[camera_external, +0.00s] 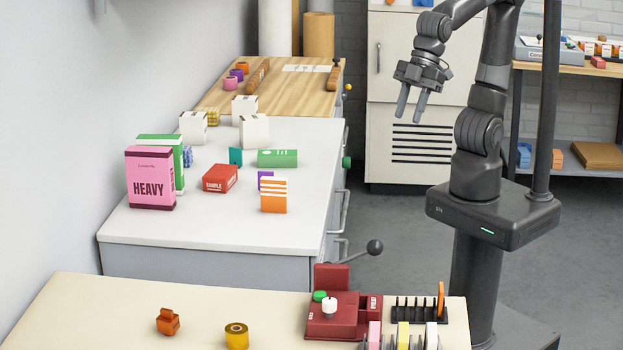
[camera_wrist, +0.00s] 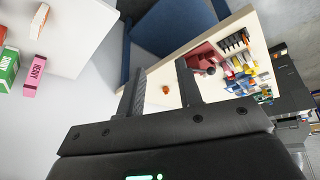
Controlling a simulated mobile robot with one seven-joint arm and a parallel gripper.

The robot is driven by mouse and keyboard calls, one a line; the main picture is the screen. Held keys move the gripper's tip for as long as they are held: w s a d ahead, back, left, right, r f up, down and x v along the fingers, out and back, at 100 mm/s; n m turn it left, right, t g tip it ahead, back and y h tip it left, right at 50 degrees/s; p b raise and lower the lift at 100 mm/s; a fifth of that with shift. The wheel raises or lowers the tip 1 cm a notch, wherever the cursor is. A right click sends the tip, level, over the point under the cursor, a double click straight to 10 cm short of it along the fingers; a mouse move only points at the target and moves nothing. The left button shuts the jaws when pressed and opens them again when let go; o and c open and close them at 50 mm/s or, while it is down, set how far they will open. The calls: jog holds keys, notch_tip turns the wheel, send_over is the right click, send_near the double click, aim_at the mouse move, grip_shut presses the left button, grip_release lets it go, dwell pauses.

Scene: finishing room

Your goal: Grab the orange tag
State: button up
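An upright orange flat piece (camera_external: 440,300), which looks like the orange tag, stands at the right end of a black slotted rack (camera_external: 412,309) on the near cream bench. The rack (camera_wrist: 232,43) also shows small in the wrist view. A small orange block-like object (camera_external: 168,322) sits at the left of the same bench and shows between my fingers in the wrist view (camera_wrist: 166,90), well beyond them. My gripper (camera_external: 411,116) is open and empty, raised high in front of the pale cabinet, away from the bench. Its two fingers (camera_wrist: 160,82) are apart in the wrist view.
A dark red device (camera_external: 338,322) with a lever stands left of the rack; coloured pieces stand in front of the rack. A yellow tape roll (camera_external: 237,336) lies nearby. The white counter (camera_external: 225,229) holds several boxes, including an orange-striped one (camera_external: 274,196). The bench's left-middle is mostly clear.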

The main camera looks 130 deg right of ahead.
jog(key=w+a+f+n, duration=0.1)
jog(key=w+a+n, duration=0.1)
jog(key=w+a, duration=0.55)
jog(key=n+g+y, duration=0.2)
jog(key=n+y, duration=0.1)
jog(key=n, duration=0.1)
send_near(442, 287)
jog(key=x, duration=0.5)
jog(key=shift+s+d+f, duration=0.15)
jog(key=shift+d+f, duration=0.05)
jog(key=shift+f, duration=0.1)
jog(key=shift+a+x, duration=0.1)
jog(key=shift+x, duration=1.25)
jog(key=shift+a+x, duration=0.15)
jog(key=shift+x, duration=1.25)
jog(key=shift+d+r, duration=0.1)
jog(key=shift+r, duration=0.05)
jog(key=shift+c, duration=0.4)
grip_shut()
